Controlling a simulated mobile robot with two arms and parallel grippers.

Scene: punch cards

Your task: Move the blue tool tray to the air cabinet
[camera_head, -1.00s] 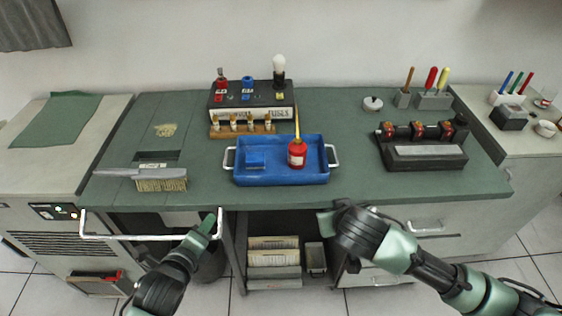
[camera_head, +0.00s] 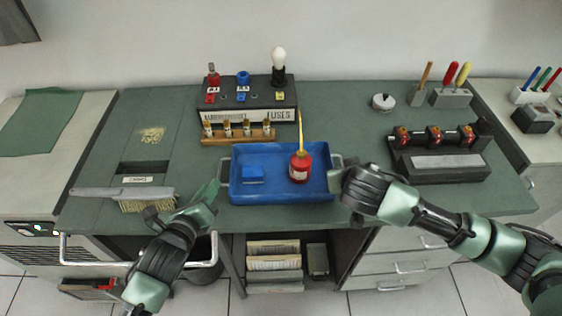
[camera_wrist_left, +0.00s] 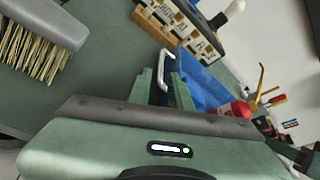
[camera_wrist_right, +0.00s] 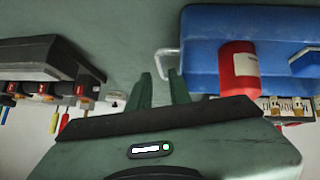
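The blue tool tray (camera_head: 240,197) lies flat on the green bench, a metal handle at each end. It holds a red oil can (camera_head: 301,168) with a yellow spout and a small blue box (camera_head: 252,174). My left gripper (camera_head: 213,190) is beside the left handle (camera_head: 224,172); the left wrist view shows its fingers apart, that handle (camera_wrist_left: 167,68) ahead of the gap. My right gripper (camera_head: 341,174) is at the tray's right end, partly hiding that handle. The right wrist view shows its fingers open, the handle (camera_wrist_right: 164,62) just beyond the tips.
A fuse box (camera_head: 250,100) and fuse rack (camera_head: 238,134) stand behind the tray. A brush (camera_head: 140,198) lies left; a black device (camera_head: 440,160) stands right. A grey cabinet (camera_head: 30,180) with a green cloth on top stands at the far left.

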